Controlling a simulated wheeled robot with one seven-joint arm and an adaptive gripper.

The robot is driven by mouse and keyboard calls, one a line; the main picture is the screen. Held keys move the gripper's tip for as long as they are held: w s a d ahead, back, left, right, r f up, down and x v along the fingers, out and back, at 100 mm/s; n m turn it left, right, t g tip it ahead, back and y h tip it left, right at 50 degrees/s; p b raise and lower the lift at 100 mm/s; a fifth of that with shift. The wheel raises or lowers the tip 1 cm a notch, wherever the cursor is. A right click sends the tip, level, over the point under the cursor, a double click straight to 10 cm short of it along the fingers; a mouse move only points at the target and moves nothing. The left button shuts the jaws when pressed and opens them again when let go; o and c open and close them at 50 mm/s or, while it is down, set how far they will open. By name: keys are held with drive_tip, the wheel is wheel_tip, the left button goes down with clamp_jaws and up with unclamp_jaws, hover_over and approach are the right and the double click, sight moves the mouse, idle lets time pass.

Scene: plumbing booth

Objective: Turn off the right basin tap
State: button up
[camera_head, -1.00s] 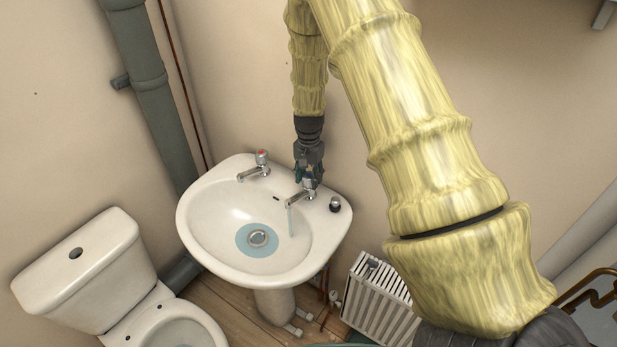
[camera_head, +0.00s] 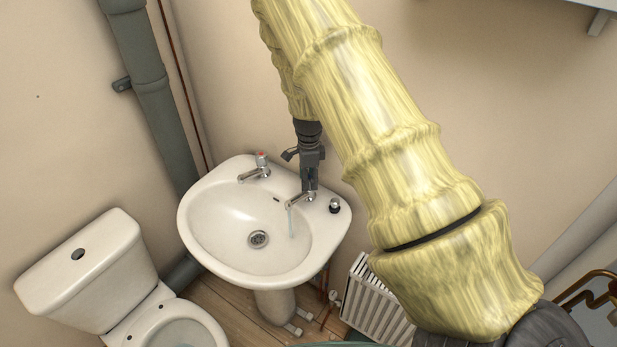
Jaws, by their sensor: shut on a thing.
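The right basin tap (camera_head: 296,201) stands on the back right of the white basin (camera_head: 213,258). A thin stream of water (camera_head: 291,222) falls from its spout. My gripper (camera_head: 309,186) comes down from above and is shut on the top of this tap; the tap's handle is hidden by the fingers. The left basin tap (camera_head: 257,168), with a red-marked top, stands apart at the back left of the basin. No water shows under it.
The bowl is clear around the drain (camera_head: 258,239).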

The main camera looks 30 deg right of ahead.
drive_tip(key=m+p, duration=0.1)
drive_tip(key=m, duration=0.4)
drive_tip(key=shift+w+r+m, duration=0.1)
drive_tip(key=shift+m, duration=0.2)
idle(0.5)
drive_tip(key=o, duration=1)
drive_tip(key=shift+o, duration=0.2)
wheel_tip(320, 180, up, 12)
drive_tip(key=shift+a, duration=0.1)
